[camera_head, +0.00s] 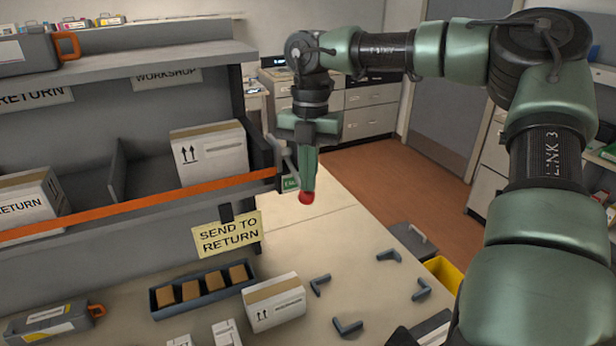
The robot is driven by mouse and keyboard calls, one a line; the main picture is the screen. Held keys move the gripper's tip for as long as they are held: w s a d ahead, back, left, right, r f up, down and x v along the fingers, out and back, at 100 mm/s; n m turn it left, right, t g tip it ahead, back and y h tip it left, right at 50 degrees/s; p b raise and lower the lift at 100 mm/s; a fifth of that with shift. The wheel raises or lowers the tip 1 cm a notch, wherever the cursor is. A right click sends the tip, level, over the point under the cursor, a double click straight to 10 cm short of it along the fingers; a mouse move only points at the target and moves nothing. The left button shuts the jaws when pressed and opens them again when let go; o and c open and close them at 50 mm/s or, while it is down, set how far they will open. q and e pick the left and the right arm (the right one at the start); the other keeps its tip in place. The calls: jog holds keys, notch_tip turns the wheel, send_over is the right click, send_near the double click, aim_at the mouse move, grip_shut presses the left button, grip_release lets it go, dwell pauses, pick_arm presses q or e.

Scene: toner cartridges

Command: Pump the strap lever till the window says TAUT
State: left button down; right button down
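An orange strap (150,202) runs across the front of the grey rack to a dark ratchet housing at the rack's right post. A small green window (290,183) is on the housing; its lettering is partly covered and I cannot read the full word. A grey lever (283,152) rises beside it. A red knob (306,198) shows at the tips of my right gripper (308,188), which points down in front of the housing. The fingers overlap edge-on, so I cannot tell whether they are closed on the knob. My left gripper is out of view.
White boxes (210,155) stand behind the strap. A "SEND TO RETURN" sign (228,235) hangs below it. On the bench are a tray (160,311) of brown blocks, a box (273,302), a cartridge (50,322) and several dark brackets (347,328). A yellow bin (444,272) stands at right.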

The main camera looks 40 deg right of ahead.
jog(key=d+p, duration=0.1)
jog(key=w+d+r, duration=0.1)
jog(key=shift+w+d+p, duration=0.3)
jog(key=shift+p, duration=0.05)
notch_tip(320, 180, up, 8)
jog(key=b, duration=0.2)
jog(key=shift+w+d+f, duration=0.15)
jog(key=shift+w+d, duration=0.05)
jog(key=shift+d, duration=0.1)
